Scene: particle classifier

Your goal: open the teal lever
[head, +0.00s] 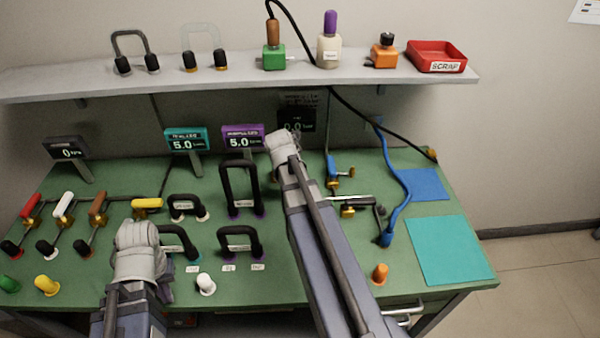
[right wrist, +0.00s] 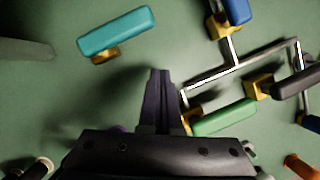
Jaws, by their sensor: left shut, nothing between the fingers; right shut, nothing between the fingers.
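The teal lever (right wrist: 117,32) shows in the right wrist view at the upper left, a rounded bar on a brass valve body. My right gripper (right wrist: 160,78) is shut and empty, its dark fingers apart from the lever, below and to its right in that view. In the head view I cannot make out the teal lever; my right arm covers part of the bench there, and its fingers are hidden. My left gripper (head: 138,245) is shut and empty over the left front of the bench, near a black hose loop; its fingertips are hard to see.
Beside my right gripper are a green lever (right wrist: 224,118), a blue lever (right wrist: 238,10) and silver pipes (right wrist: 212,75). Hose loops (head: 240,188) stand mid-bench. Red, white, brown and yellow levers (head: 146,203) are at left. Teal (head: 450,250) and blue mats lie clear at right.

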